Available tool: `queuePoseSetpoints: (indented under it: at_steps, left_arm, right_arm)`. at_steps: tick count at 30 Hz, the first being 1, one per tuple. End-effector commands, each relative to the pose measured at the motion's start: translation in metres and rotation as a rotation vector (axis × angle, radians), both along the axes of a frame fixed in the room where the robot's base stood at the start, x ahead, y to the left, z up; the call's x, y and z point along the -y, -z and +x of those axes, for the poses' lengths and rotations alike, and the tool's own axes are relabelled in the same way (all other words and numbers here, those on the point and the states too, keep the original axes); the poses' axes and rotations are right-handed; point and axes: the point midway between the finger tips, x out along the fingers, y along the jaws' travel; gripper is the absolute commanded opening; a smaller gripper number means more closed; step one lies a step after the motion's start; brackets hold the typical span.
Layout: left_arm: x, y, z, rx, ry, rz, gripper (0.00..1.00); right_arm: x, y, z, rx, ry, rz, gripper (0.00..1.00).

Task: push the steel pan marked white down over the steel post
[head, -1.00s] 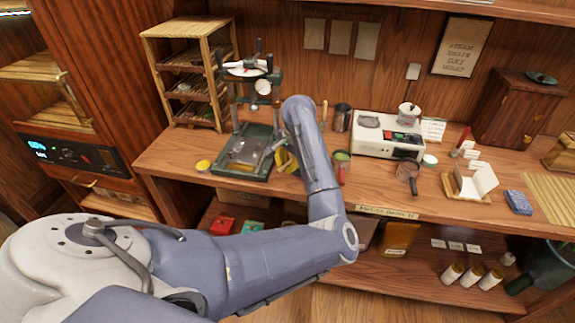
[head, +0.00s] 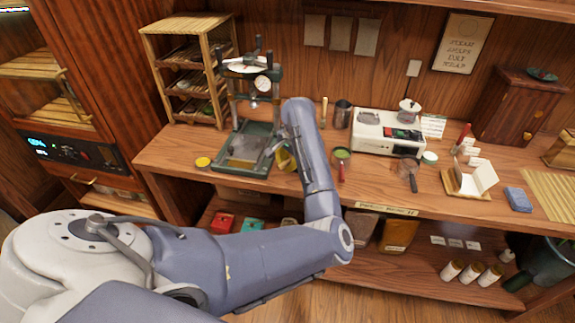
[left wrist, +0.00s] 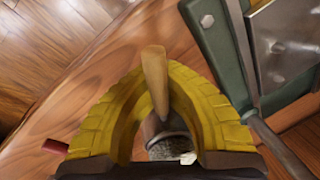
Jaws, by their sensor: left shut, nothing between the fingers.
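My left gripper (head: 285,160) is low beside the right edge of the press's green base (head: 247,148), partly hidden by my arm. I cannot make out for certain the pan marked white or the steel post. My right gripper is not in view.
The press carries a dial gauge (head: 263,83) and a round pale plate (head: 248,63) on top. A yellow lid (head: 203,163) lies at the left.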

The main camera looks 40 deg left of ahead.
Motion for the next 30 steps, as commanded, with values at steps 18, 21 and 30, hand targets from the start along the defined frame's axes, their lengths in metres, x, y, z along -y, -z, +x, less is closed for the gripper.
queuePoseSetpoints:
  at_steps: [18,21,30]
  left_arm:
    - [-0.0001,0.0004,-0.0001,-0.001,0.001,0.001,0.21]
    - [-0.0001,0.0004,-0.0001,-0.001,0.001,0.0,0.31]
    - [0.0006,-0.0016,-0.0001,-0.001,0.0,0.0,0.31]
  right_arm:
    - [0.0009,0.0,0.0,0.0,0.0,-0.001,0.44]
    - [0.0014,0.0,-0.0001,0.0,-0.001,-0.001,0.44]
    - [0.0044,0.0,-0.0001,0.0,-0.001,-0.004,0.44]
